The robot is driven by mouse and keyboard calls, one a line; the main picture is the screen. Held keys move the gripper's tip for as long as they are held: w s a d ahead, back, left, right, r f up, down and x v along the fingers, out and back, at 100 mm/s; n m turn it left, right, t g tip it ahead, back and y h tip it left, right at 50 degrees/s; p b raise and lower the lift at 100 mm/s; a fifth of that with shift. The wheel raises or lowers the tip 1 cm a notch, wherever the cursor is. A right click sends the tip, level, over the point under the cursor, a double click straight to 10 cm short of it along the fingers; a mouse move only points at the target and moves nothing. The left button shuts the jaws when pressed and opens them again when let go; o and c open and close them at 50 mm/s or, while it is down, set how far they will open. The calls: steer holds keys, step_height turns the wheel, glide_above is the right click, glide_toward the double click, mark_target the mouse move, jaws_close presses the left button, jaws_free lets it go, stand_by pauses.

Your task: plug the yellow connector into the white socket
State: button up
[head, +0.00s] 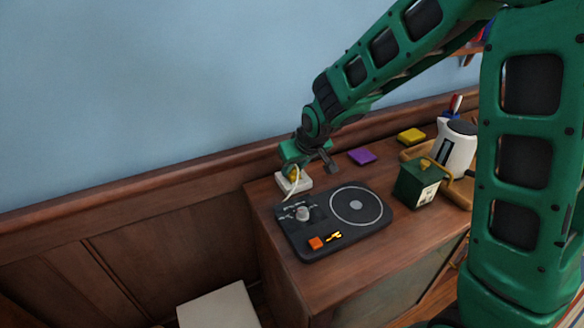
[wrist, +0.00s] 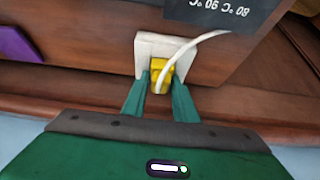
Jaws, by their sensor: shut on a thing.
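The yellow connector (wrist: 158,70) has a white cable that curves up and to the right in the wrist view. My gripper (wrist: 160,88) is shut on it, one green finger on each side. The white socket (wrist: 146,46) is a pale square block on the cabinet top, directly in front of the connector. The connector's front end overlaps the socket in the picture; I cannot tell how deep it sits. In the head view the connector (head: 293,175) is at the socket (head: 303,184), near the cabinet's back left corner, partly covered by my gripper.
A black hotplate panel (head: 300,243) with a round ring and knob lies just in front of the socket. A purple block (head: 362,156), yellow block (head: 411,135), dark green box (head: 417,184) and white kettle (head: 457,147) stand to the right. The wall is close behind.

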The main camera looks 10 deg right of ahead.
steer(key=shift+s+f, duration=0.55)
steer(key=shift+f, duration=0.15)
steer(key=o, duration=1)
steer(key=shift+c, duration=0.2)
steer(key=shift+o, duration=0.2)
steer(key=shift+r, duration=0.2)
steer(key=shift+o, duration=0.3)
steer(key=shift+w+d+r, duration=0.2)
steer(key=shift+r, duration=0.3)
steer(key=v, duration=1)
steer(key=shift+r, duration=0.25)
